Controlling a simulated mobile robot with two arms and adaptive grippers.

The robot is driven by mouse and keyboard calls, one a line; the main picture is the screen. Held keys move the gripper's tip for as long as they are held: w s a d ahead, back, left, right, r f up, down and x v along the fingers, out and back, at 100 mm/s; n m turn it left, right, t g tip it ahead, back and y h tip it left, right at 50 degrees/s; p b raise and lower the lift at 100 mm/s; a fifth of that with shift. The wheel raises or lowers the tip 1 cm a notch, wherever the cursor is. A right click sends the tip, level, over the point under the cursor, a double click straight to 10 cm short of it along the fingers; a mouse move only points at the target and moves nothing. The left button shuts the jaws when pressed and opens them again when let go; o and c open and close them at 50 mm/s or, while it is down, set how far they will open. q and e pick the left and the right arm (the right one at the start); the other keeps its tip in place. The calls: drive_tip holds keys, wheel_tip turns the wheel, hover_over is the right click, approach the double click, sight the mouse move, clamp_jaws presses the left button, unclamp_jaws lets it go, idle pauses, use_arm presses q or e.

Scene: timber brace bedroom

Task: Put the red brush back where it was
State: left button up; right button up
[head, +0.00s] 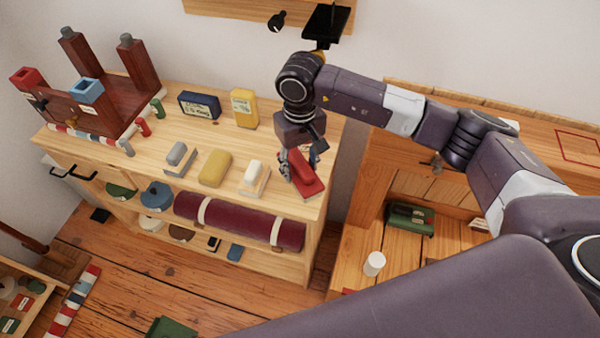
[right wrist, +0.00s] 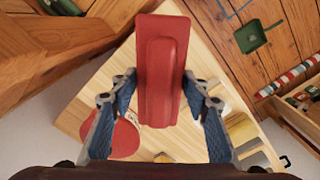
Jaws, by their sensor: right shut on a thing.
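The red brush (head: 304,176) is at the right end of the light wooden bench top (head: 225,140) in the head view. My right gripper (head: 300,158) is shut on it from above. In the right wrist view the brush (right wrist: 162,70) lies between the two blue-padded fingers (right wrist: 162,85), its long raised part toward the camera. It seems to be just above the bench top; I cannot tell whether it touches. A flat red rounded shape (right wrist: 124,140) shows below it on the bench. My left gripper is not in view.
Left of the brush are a white-topped block (head: 254,178), a yellow block (head: 215,168) and a grey block (head: 180,155). Behind stand a yellow box (head: 243,108) and a navy box (head: 199,105). A burgundy roll (head: 240,221) lies below. A red outline (head: 578,147) marks the right-hand surface.

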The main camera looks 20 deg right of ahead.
sight(300, 177)
wheel_tip(300, 177, down, 4)
drive_tip(key=shift+r+p, duration=0.25)
drive_tip(key=shift+p, duration=0.2)
drive_tip(key=shift+f, duration=0.35)
drive_tip(key=shift+f, duration=0.2)
drive_tip(key=o, duration=1.1)
drive_tip(key=shift+r, duration=0.15)
